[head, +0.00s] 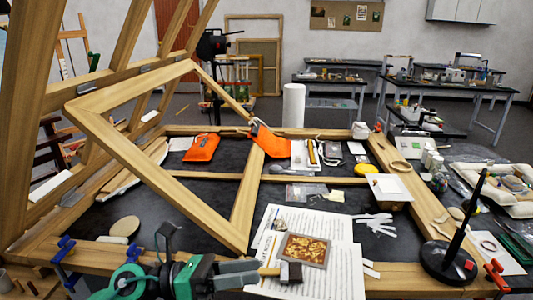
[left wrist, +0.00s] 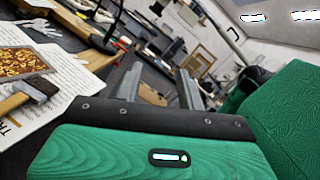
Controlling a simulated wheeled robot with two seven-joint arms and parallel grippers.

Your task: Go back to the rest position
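My left gripper (head: 248,272), green with grey fingers, is low at the front of the bench, pointing right. In the left wrist view its fingers (left wrist: 160,80) stand apart with nothing between them. The gilt fragment (head: 305,249) lies on printed sheets (head: 335,268) to the right of the gripper; it also shows in the left wrist view (left wrist: 18,62). A brush-like tool with a dark head (head: 291,272) and wooden handle lies on the sheets just beyond the fingertips; it also shows in the left wrist view (left wrist: 38,88). My right gripper is not in view.
A wooden frame (head: 150,150) leans over the left of the dark bench. A black stand (head: 448,262) is at the front right. Orange pouches (head: 202,147), a white box (head: 388,187) and white strips (head: 375,222) lie about. Blue clamps (head: 65,249) grip the front left edge.

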